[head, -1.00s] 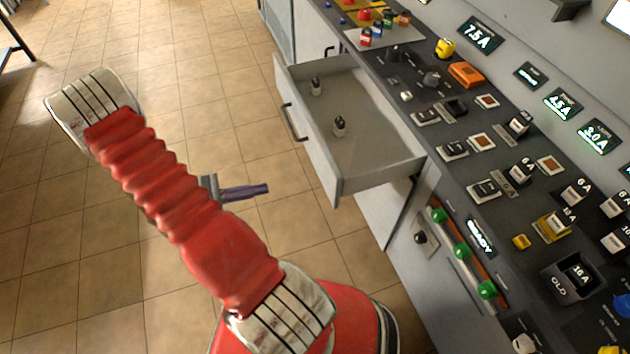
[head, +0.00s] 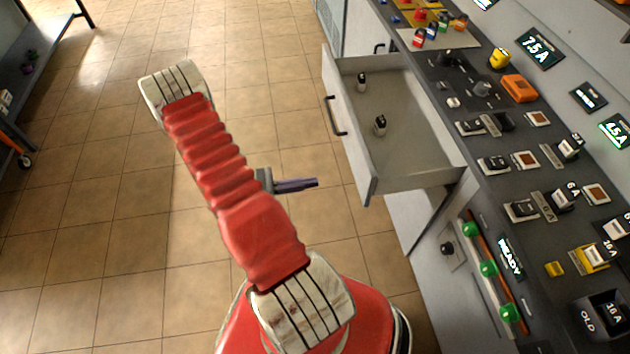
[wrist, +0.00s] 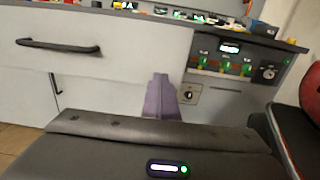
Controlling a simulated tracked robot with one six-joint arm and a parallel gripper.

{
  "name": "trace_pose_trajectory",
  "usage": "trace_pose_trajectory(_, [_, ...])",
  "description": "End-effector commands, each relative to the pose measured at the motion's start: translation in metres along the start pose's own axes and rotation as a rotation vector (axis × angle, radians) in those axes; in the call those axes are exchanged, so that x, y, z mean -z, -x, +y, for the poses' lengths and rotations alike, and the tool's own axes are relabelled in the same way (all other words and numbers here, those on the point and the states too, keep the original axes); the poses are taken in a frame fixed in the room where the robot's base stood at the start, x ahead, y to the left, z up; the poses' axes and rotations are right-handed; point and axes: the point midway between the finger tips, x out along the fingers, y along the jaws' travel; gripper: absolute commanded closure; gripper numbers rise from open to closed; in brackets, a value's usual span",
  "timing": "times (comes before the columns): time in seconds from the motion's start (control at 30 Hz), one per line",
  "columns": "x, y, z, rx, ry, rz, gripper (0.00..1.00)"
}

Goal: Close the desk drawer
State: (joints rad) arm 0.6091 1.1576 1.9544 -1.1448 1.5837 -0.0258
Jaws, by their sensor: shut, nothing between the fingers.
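The desk drawer (head: 412,165) is pulled out from the desk in the head view, with two small objects inside it. Its dark handle (head: 336,116) is on the front panel facing left. In the wrist view the drawer front (wrist: 120,50) fills the upper left, with the handle (wrist: 58,46) at its left. My gripper (head: 316,182) is shut and empty, pointing right, left of the drawer's near corner and apart from it. In the wrist view the purple fingers (wrist: 161,78) appear in front of the drawer panel's right end.
The desk top (head: 480,150) carries switches, fuses and lit displays. A panel with green knobs (head: 488,268) is right of the drawer on the desk front. A shelf stands at the far left (head: 30,60). The tiled floor (head: 120,200) left of the drawer is clear.

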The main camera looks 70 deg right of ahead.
Motion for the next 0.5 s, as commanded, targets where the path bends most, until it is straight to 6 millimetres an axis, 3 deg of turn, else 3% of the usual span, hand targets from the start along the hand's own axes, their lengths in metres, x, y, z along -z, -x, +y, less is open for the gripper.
trace_pose_trajectory(0.5, [0.000,-0.070,-0.001,0.004,0.002,0.001,1.00])
